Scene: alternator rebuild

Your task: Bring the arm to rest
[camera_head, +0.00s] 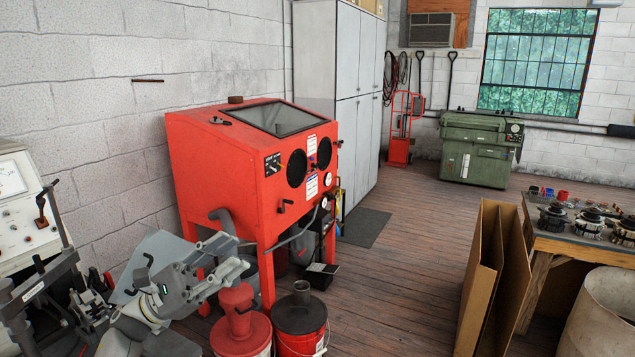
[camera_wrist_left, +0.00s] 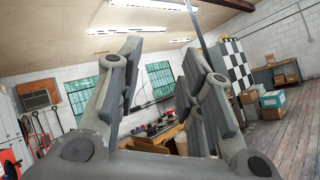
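My left arm comes in from the lower left of the head view. Its gripper (camera_head: 232,256) is raised in front of the red blasting cabinet. In the left wrist view the two fingers of the left gripper (camera_wrist_left: 160,68) stand apart with a wide gap between them. Nothing is held in that gap; only the far room shows through it. My right gripper is in neither view.
The red cabinet (camera_head: 215,165) stands behind the left gripper. A red can (camera_head: 240,325) and a red bucket (camera_head: 300,318) stand below it. A grey test machine (camera_head: 22,215) is at far left. Cardboard (camera_head: 480,280) leans by the workbench (camera_head: 570,247). The middle floor is clear.

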